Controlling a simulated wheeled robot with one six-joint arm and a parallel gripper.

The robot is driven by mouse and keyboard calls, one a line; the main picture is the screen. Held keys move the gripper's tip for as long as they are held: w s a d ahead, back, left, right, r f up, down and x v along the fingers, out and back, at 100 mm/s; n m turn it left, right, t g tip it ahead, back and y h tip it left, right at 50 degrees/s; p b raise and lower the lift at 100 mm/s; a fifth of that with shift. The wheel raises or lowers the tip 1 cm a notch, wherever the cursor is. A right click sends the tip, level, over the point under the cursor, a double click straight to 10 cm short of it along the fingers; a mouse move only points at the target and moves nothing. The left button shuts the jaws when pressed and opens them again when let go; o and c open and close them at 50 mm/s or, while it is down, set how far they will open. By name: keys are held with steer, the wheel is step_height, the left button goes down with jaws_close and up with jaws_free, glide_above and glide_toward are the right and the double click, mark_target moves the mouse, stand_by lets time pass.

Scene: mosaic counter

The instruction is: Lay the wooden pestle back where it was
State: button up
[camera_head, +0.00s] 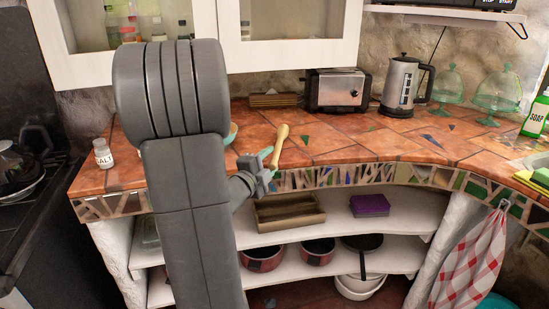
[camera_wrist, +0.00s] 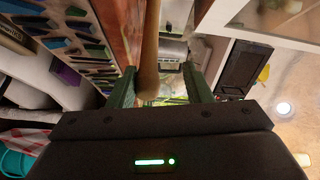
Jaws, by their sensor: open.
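The wooden pestle (camera_head: 280,144) is pale yellow-brown and shows at the counter's front edge, slanting in the head view with its knobbed end up. My gripper (camera_head: 268,160) is beside its lower end. In the wrist view, the pestle (camera_wrist: 149,55) runs between the two green fingers of my gripper (camera_wrist: 160,88), closer to the left finger. The fingers are open, with a clear gap to the right of the pestle. I cannot tell whether the pestle touches the left finger or what bears its lower end. A rim of a greenish dish (camera_head: 233,131) shows partly behind my arm.
The tiled counter (camera_head: 340,140) is clear to the right of the pestle. A toaster (camera_head: 337,90), a kettle (camera_head: 401,87) and glass domes (camera_head: 497,92) stand at the back. A salt shaker (camera_head: 103,153) stands at left. Open shelves (camera_head: 350,227) hold pots below.

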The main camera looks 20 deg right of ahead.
steer(key=v, duration=1)
steer(key=shift+x, duration=2.8)
steer(key=shift+x, duration=2.35)
steer(key=shift+s+a, duration=0.1)
